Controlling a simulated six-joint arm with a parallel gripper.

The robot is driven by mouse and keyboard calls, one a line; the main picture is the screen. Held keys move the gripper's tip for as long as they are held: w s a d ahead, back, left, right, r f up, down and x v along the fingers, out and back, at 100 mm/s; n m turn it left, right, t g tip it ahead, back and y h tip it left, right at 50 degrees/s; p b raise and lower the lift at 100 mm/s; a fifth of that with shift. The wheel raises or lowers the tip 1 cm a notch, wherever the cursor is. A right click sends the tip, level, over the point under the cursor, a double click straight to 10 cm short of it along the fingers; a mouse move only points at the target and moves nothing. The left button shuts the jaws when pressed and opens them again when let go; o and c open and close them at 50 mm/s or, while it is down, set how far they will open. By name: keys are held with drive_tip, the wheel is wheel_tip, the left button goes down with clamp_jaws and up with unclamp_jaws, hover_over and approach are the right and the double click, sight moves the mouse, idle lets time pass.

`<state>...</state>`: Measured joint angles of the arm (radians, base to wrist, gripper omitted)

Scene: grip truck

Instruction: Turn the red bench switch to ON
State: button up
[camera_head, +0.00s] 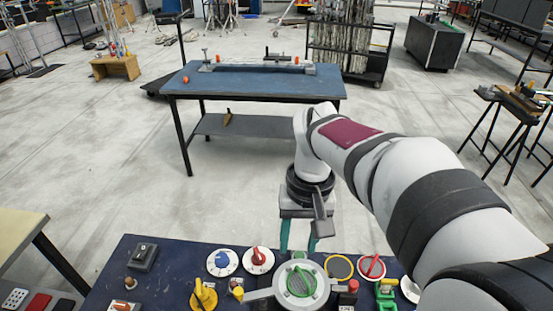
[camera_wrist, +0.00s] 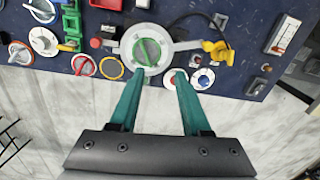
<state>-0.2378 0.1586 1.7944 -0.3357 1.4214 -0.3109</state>
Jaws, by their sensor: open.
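My gripper (camera_head: 298,244) has two green fingers and is open and empty, pointing down at the bench's far edge. In the wrist view my gripper (camera_wrist: 158,76) has its fingertips apart, just beside the large green dial. Two red rotary switches show: a red knob on a white round plate (camera_head: 258,259), also in the wrist view (camera_wrist: 175,78) near the right fingertip, and a red-rimmed dial with a red bar (camera_head: 371,266), also in the wrist view (camera_wrist: 83,65), left of the fingers. I cannot tell which is the named switch, nor read any ON mark.
The dark blue bench (camera_head: 120,275) also carries a large grey dial with a green knob (camera_head: 301,282), a blue knob dial (camera_head: 222,262), a yellow-ringed dial (camera_head: 338,267), a yellow part (camera_head: 203,297) and a red button (camera_head: 353,285). Open floor lies beyond.

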sight(259, 256)
drive_tip(key=w+a+f+n, duration=0.5)
drive_tip(key=w+a+f, duration=0.2)
drive_tip(key=w+a, duration=0.35)
drive_tip(key=shift+h, duration=0.4)
drive_tip(key=f, duration=1)
drive_tip(key=d+f, duration=0.1)
drive_tip(key=f, duration=0.4)
drive_tip(key=shift+w+f, duration=0.1)
drive_tip(key=shift+w, duration=0.1)
clamp_jaws()
